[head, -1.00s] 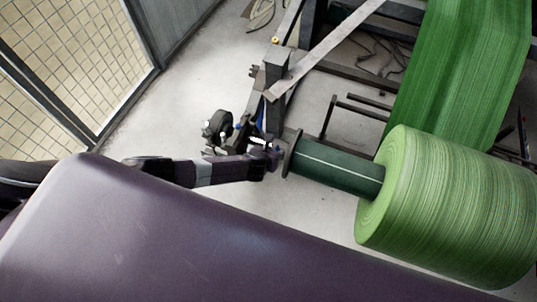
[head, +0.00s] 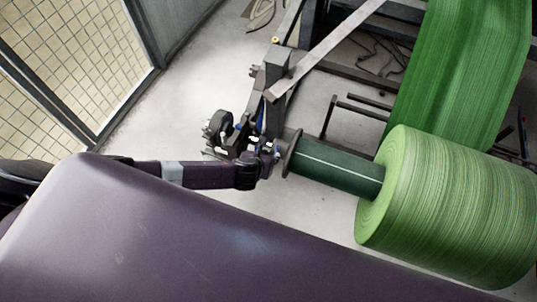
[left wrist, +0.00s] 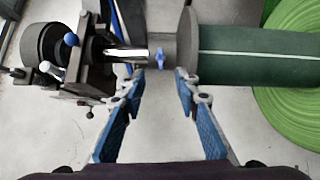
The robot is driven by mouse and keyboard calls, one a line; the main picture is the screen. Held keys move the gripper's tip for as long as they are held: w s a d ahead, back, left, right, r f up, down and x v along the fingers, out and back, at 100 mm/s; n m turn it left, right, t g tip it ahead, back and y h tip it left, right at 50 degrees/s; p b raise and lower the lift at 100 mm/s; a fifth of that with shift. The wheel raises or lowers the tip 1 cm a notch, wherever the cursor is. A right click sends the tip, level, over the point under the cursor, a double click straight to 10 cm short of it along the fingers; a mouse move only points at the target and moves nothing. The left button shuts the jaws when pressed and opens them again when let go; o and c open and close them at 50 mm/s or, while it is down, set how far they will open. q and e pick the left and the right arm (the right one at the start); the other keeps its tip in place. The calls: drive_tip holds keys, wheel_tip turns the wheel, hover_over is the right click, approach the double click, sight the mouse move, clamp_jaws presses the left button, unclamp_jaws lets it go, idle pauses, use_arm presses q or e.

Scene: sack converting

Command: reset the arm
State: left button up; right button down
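My left arm comes in from the left in the head view, and my left gripper (head: 268,154) is beside the end of the green roll's shaft and its bearing block. In the left wrist view my left gripper (left wrist: 160,90) shows two blue-padded fingers spread apart with nothing between them. Just beyond the fingertips is a small blue handle (left wrist: 159,58) by the silver shaft end (left wrist: 125,53) and the round collar (left wrist: 187,40). I cannot tell whether a fingertip touches it. My right gripper is not in view.
The large green roll (head: 450,205) sits on a dark green core (head: 335,170). A steel machine frame (head: 275,85) stands behind, with green woven sheet (head: 465,70) running up. A mesh fence (head: 80,60) is at left. Grey floor (head: 200,90) lies clear between.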

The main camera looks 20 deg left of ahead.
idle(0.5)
use_arm(q)
drive_tip(key=s+a+f+n+g+b, duration=0.1)
drive_tip(key=s+a+f+n+g, duration=0.1)
drive_tip(key=s+f+n, duration=0.7)
drive_tip(key=s+a+f+n+g, duration=0.2)
drive_tip(key=s+a+f+n, duration=0.1)
drive_tip(key=s+f+n, duration=0.65)
drive_tip(key=s+f+n+g, duration=0.1)
drive_tip(key=s+f+n, duration=0.2)
drive_tip(key=s, duration=0.5)
drive_tip(key=s+f+n+g, duration=0.1)
drive_tip(key=s+f+n, duration=0.2)
drive_tip(key=s+n, duration=0.3)
drive_tip(key=s+a+f+n+g+b, duration=0.1)
drive_tip(key=s+f+n, duration=0.2)
drive_tip(key=s, duration=0.7)
drive_tip(key=shift+n, duration=1.25)
drive_tip(key=shift+f, duration=0.1)
